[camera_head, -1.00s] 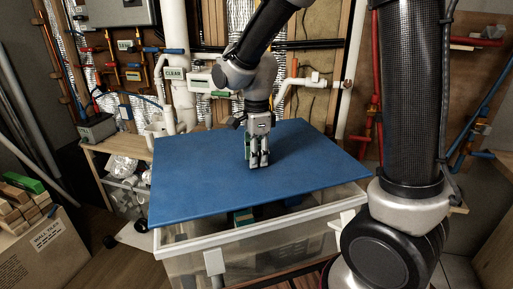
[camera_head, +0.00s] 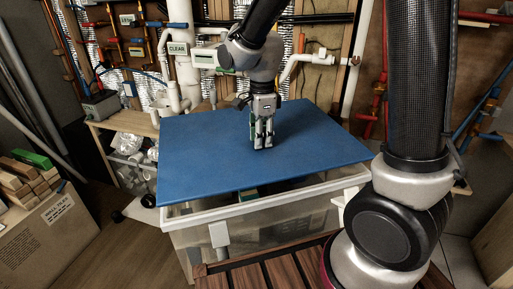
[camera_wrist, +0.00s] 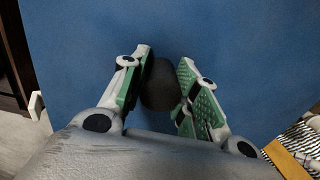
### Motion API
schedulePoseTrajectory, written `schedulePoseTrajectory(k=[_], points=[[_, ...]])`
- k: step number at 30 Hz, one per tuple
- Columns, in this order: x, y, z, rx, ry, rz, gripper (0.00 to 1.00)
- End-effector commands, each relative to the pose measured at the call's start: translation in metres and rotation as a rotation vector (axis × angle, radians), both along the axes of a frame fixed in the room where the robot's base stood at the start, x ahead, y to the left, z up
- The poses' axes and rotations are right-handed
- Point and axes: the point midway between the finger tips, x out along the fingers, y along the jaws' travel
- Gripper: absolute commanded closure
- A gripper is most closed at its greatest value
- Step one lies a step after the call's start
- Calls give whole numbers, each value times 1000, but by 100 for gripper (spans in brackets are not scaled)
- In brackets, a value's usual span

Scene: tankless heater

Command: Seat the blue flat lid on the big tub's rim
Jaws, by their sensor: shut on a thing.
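The blue flat lid (camera_head: 215,150) is a wide flat panel above the big tub (camera_head: 260,240), a clear bin with a white rim (camera_head: 262,207). The lid's near edge stands above the near rim with a gap between them. The rim's far side is hidden under the lid. My gripper (camera_head: 262,145) points down at the middle of the lid. In the wrist view my gripper (camera_wrist: 158,92) is shut on a dark round knob (camera_wrist: 159,86) on the lid, between its green pads.
A cardboard box (camera_head: 45,235) holding wood blocks stands at the left. A wooden bench (camera_head: 105,165) with pipes and a grey box is behind on the left. Wooden slats (camera_head: 270,272) lie in front of the tub. Pipes line the back wall.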

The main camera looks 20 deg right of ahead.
Motion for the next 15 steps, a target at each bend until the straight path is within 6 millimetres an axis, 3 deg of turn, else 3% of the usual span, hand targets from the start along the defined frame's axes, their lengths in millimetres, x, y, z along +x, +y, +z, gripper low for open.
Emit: schedulePoseTrajectory(k=[15], points=[[0,0,-17,0,0,0,100]])
